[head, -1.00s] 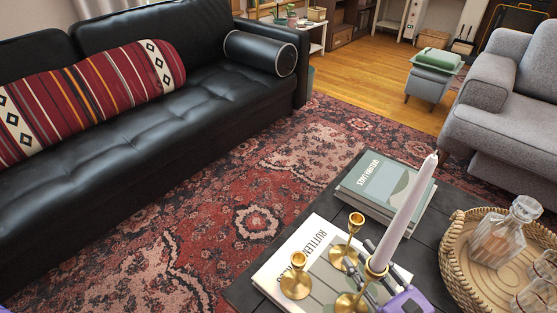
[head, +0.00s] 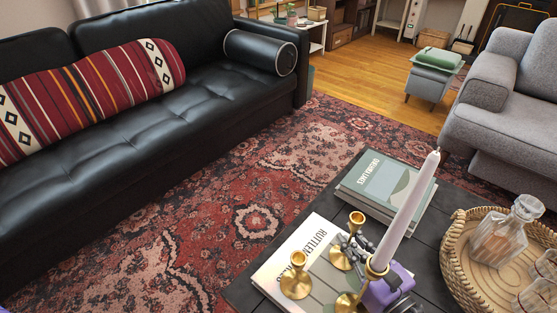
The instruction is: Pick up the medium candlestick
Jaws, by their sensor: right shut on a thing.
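Three gold candlesticks stand close together on a book. The medium candlestick (head: 357,219) is at the back, with its cup empty. A short candlestick (head: 295,283) is at the left. The tallest candlestick (head: 377,268) is in front and carries a white candle (head: 411,210), which leans to the right in the picture. My right gripper (head: 352,246) comes in from the lower right, its purple body partly behind the candle and its cup. Its grey fingers are shut on the medium candlestick's stem. The candle and the front candlestick hide part of the gripper. My left gripper is not in view.
A dark coffee table (head: 425,240) bears a white-and-green book (head: 285,262) under the candlesticks and another book stack (head: 385,185) behind. A woven tray (head: 450,258) with a decanter (head: 505,232) and glasses (head: 537,292) is at the right. A black sofa (head: 150,140) is across the rug.

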